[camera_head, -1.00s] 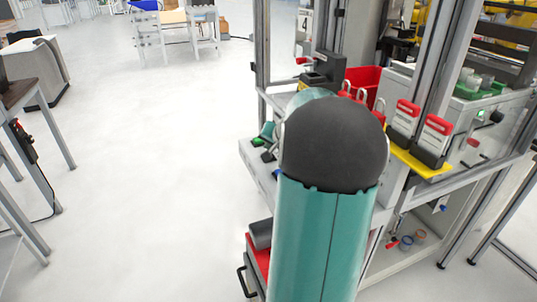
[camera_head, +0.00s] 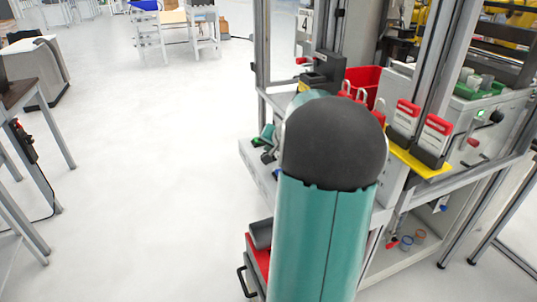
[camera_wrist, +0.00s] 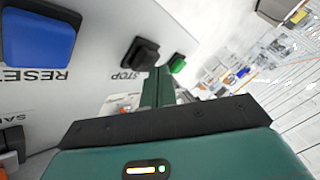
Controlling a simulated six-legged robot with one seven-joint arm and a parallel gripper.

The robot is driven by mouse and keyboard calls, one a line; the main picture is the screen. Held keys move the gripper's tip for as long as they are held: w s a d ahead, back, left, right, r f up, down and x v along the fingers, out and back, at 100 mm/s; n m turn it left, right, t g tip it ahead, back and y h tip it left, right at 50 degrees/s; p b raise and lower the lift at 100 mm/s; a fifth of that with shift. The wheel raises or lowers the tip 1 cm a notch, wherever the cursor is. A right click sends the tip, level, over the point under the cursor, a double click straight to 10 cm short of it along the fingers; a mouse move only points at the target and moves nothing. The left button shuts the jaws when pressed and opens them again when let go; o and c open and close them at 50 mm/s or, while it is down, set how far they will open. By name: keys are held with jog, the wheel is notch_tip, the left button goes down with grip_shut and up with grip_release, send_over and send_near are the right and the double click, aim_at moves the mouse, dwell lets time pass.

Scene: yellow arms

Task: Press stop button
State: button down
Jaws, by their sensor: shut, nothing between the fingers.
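The stop button (camera_wrist: 140,53) is a black square button in the wrist view, on a light grey panel with the word STOP printed beside it. My gripper (camera_wrist: 160,72) is shut and empty, its teal fingers pointing toward the panel. The fingertips are close to the stop button's lower right side in the picture. I cannot tell whether they touch it. In the head view my arm's large black joint and teal link hide much of the workstation, and the stop button cannot be made out there.
A blue button (camera_wrist: 38,38) marked RESET is on the same panel, left of the stop button. A green button (camera_wrist: 178,63) is to its right. The left floor is open.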

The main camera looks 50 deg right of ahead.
jog(key=shift+f, duration=0.45)
dwell(0.9)
jog(key=shift+r, duration=0.9)
jog(key=shift+r, duration=2.5)
